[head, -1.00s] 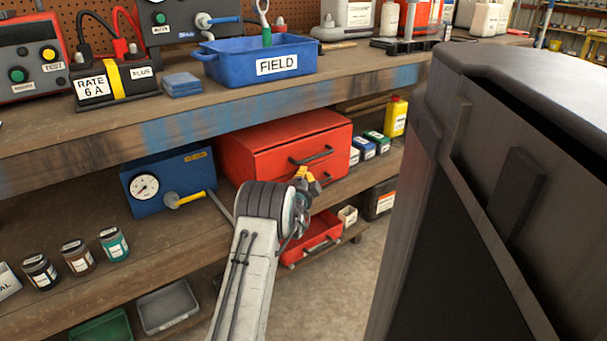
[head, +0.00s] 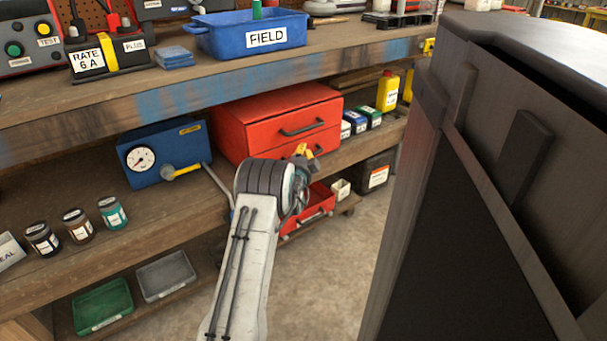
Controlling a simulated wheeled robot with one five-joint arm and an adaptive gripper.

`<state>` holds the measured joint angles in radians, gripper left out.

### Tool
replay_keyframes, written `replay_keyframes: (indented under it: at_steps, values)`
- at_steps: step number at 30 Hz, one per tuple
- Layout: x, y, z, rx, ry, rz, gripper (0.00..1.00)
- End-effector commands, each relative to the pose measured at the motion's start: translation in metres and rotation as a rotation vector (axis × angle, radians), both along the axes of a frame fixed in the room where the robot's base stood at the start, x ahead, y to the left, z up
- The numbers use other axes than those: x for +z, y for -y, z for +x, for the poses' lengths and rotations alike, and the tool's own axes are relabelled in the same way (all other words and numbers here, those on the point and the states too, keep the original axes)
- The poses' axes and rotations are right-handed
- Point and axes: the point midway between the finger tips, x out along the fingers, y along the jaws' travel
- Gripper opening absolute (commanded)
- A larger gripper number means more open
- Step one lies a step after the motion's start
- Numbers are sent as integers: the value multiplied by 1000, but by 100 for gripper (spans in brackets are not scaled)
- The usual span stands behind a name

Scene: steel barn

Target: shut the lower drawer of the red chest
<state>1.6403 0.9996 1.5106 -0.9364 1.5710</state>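The red chest (head: 283,110) stands on the middle shelf under the bench top, with its front facing right and toward me. Its upper drawer has a dark handle (head: 303,128). The lower drawer (head: 328,141) is below it, partly hidden by my wrist; how far it stands out is hard to tell. My gripper (head: 304,154) is in front of the lower part of the chest, with yellow parts showing past the wrist. Its fingers are mostly hidden, so neither their opening nor any contact with the drawer can be made out.
A blue gauge box (head: 160,155) stands left of the chest. Small boxes (head: 360,120) and a yellow bottle (head: 388,92) stand right of it. A red open container (head: 316,207) with a handle shows below. A large dark cabinet (head: 470,190) fills the right. Bare floor lies between.

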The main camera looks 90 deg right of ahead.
Motion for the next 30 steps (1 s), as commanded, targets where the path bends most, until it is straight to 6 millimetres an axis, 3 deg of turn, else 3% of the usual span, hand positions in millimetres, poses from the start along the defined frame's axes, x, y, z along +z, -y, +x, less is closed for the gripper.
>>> replay_keyframes:
  at_steps: [11, 21, 30]
  values:
    - [1, -27, 2, 0, 0, 3, 0]
    - [1, -69, 5, 0, 0, 4, 0]
    - [0, -94, 7, 0, 0, 2, 0]
